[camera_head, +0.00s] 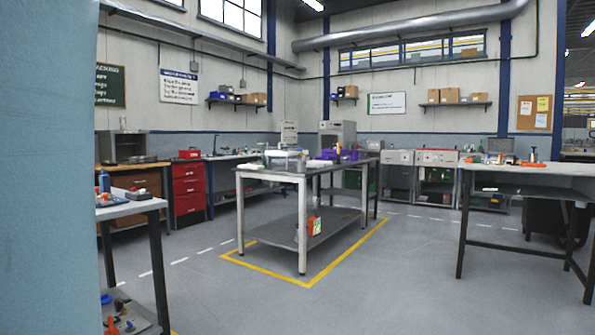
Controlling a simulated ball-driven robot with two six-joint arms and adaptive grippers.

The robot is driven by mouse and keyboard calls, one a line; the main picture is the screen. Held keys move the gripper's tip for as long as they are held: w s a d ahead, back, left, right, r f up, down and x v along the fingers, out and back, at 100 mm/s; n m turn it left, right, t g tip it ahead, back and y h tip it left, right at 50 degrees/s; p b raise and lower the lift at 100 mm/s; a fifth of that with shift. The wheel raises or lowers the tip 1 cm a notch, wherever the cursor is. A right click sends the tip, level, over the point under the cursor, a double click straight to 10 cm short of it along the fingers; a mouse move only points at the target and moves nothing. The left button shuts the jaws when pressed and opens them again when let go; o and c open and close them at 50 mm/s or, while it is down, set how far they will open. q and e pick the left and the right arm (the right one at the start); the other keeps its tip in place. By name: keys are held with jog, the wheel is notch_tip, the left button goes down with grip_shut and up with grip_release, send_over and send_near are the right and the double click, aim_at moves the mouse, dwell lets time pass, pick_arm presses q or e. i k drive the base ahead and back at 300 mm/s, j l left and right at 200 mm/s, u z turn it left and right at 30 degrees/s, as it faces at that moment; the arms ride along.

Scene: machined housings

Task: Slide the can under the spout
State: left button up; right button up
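I cannot make out a can or a spout for certain from this distance. A small grey upright item with an orange part (533,157) stands on the light-topped table (545,169) at the right; it is too small to identify. The central workbench (300,172) carries a clear bin and several small items, too small to tell apart. Neither of my grippers is in view.
A pale blue upright surface (45,170) fills the left edge, very close. Yellow floor lines (318,276) surround the central workbench. A red drawer cabinet (188,187) and more benches line the back. Grey floor (400,280) is clear between the central bench and the right table.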

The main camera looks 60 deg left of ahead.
aim_at(300, 165)
jog(key=u, duration=1.9)
jog(key=i, duration=1.35)
jog(key=i+z, duration=0.1)
jog(key=i, duration=1.2)
jog(key=i+j, duration=0.15)
jog(key=i, duration=1.2)
